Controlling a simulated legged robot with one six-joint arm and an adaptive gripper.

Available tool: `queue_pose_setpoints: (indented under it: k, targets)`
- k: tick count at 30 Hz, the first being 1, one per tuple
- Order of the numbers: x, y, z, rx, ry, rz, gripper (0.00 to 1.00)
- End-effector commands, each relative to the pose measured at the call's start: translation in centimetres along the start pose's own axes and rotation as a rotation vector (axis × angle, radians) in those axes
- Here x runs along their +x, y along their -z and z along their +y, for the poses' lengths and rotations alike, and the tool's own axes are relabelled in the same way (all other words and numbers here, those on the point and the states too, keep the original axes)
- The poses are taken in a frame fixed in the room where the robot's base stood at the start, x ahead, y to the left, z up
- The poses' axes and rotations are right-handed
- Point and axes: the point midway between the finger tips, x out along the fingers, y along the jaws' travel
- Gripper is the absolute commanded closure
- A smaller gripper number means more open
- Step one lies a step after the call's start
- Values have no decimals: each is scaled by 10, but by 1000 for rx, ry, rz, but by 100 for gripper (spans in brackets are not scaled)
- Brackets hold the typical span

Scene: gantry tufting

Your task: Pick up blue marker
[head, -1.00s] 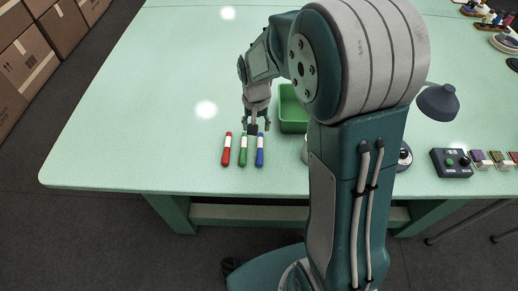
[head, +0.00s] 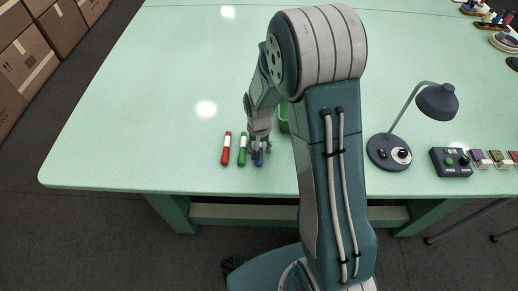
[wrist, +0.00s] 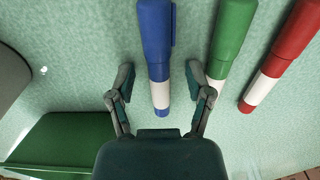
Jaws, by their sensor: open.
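The blue marker (wrist: 156,40), with a white band (wrist: 160,95), lies on the pale green table in the wrist view. In the head view the blue marker (head: 259,161) is partly hidden by my gripper (head: 260,150). In the wrist view my gripper (wrist: 160,80) is open, with one finger on each side of the blue marker's white end. The green marker (wrist: 229,35) lies close beside the right finger, and the red marker (wrist: 296,30) lies farther right.
A green bin (wrist: 60,140) stands close to the left of my gripper in the wrist view; my arm mostly hides it in the head view. A desk lamp (head: 437,101) and a control box (head: 451,162) stand to the right. The table's left side is clear.

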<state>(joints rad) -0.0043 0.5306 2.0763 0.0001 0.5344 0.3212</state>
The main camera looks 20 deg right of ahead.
Motion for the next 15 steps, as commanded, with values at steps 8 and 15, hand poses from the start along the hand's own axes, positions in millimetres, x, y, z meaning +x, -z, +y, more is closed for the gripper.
queue_pose_setpoints:
  k: [8,15]
  targets:
    - [0,0,0,0,0,0,84]
    - [0,0,0,0,0,0,100]
